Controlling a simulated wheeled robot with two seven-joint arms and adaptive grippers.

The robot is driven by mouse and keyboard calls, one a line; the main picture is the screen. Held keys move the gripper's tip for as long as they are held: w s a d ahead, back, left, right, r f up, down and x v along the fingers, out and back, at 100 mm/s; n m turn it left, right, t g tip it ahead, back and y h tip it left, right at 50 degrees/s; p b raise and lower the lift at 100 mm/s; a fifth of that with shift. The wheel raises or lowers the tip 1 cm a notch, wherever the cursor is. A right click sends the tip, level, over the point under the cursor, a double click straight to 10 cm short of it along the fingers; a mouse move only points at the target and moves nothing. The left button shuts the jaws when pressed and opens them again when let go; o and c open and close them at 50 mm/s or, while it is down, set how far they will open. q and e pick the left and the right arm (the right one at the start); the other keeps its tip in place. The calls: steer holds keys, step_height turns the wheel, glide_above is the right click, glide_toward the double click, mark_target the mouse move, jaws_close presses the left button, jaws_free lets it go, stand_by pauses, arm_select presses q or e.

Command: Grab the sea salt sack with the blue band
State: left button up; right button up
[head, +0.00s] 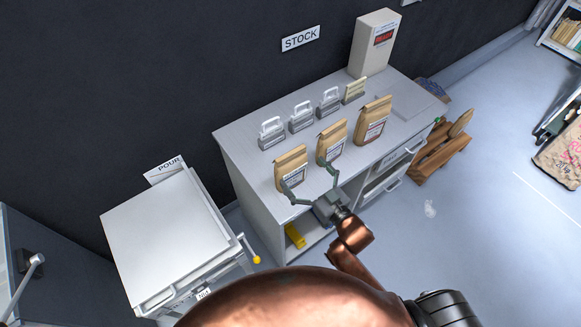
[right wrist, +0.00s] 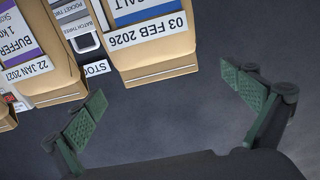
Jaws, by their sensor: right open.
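Three tan paper sacks stand in a row on the grey counter. The left one (head: 291,165) appears to be the sea salt sack with the blue band. In the right wrist view this sack (right wrist: 160,72) shows upside down, its blue band partly cut off by the top edge, with "ALT" and "03 FEB 2026" readable. My right gripper (head: 310,177) is open and empty at the counter's front edge, its fingers spread before the left and middle sacks. In the right wrist view the fingers (right wrist: 166,98) are apart, with the blue-banded sack between and beyond them. My left gripper is not in view.
The middle sack (head: 333,138) has a purple band and reads "BUFFER" in the right wrist view (right wrist: 58,78). A third sack (head: 372,124) with a reddish label stands right. Several clips or holders (head: 301,117) stand behind. A white hopper cabinet (head: 160,235) is left.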

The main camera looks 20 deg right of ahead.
mark_target(293, 158)
steer(key=x, duration=0.6)
steer(key=shift+w+f+b, duration=0.15)
steer(key=shift+w+b, duration=0.15)
steer(key=shift+w, duration=0.1)
steer(key=shift+d, duration=0.1)
steer(key=shift+c, duration=0.4)
steer(key=c, duration=1.9)
steer(key=shift+r, duration=0.3)
